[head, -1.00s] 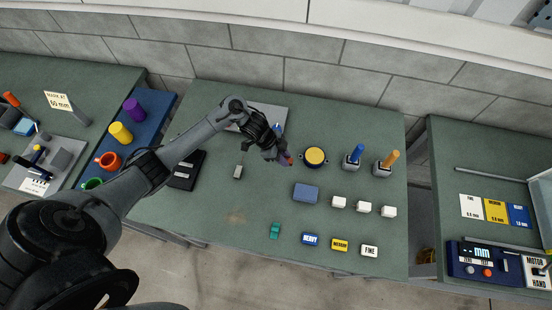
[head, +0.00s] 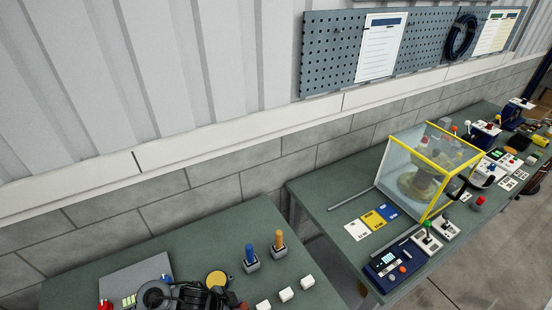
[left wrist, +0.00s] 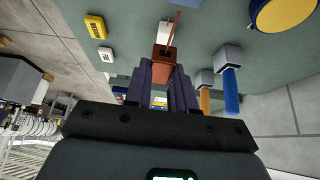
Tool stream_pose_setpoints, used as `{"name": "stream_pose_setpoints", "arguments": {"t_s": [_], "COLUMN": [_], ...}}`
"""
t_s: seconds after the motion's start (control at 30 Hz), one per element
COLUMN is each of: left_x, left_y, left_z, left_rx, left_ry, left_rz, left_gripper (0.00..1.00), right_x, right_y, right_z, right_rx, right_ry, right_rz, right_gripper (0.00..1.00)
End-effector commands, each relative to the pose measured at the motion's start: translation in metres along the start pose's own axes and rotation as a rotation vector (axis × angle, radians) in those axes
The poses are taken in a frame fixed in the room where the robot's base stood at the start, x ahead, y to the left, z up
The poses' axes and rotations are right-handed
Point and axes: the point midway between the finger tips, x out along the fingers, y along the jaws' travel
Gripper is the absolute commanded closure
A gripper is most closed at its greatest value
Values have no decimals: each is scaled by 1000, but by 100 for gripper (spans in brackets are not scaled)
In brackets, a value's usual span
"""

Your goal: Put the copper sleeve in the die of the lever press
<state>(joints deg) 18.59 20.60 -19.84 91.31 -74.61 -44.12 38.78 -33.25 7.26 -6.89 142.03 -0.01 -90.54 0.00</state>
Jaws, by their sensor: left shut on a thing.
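My left gripper (left wrist: 163,70) is shut on a brown copper-coloured piece in the left wrist view, which I take to be the copper sleeve (left wrist: 162,56). A dark opening shows in its near top, and a thin brown strip appears beyond it. In the head view my left gripper is at the bottom edge, beside the yellow round pot, and the held piece is barely visible. I cannot make out the lever press or its die. A grey plate (head: 120,281) lies at the bottom left, partly covered by my arm. My right gripper is not in view.
White blocks (head: 286,295) are nearby. On the right bench are a yellow-framed clear guard (head: 410,165) and a blue control box (head: 393,264).

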Motion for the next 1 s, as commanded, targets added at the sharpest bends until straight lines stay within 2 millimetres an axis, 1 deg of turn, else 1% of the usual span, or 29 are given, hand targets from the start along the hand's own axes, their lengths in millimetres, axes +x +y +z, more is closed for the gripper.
{"name": "stream_pose_setpoints", "arguments": {"t_s": [0.03, 0.1, 0.17, 0.2, 0.33, 0.47, 0.5, 0.6, 0.7, 0.8, 1.0], "left_x": [-15, -27, -38, -48, -78, -108, -124, -153, -174, -186, -187], "left_y": [14, 24, 29, 29, 24, 13, 7, -10, -23, -26, -26], "left_z": [-27, -48, -62, -69, -80, -75, -69, -48, -28, -11, -3], "left_rx": [-15, -58, -108, -149, -303, -463, -535, -690, -797, -868, -910], "left_ry": [11, 10, 10, 10, 9, 7, 7, 2, 0, -4, -2], "left_rz": [-5, -29, -57, -81, -165, -254, -296, -392, -457, -502, -525], "left_gripper": [100, 100, 100, 100, 100, 100, 100, 100, 100, 100, 100], "right_x": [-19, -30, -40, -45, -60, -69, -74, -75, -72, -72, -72], "right_y": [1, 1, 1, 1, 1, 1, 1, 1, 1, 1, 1], "right_z": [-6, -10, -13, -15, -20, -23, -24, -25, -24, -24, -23], "right_rx": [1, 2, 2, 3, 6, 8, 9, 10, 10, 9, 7], "right_ry": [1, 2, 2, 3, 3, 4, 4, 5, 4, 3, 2], "right_rz": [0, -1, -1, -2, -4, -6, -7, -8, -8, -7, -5], "right_gripper": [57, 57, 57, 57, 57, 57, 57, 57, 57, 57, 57]}}
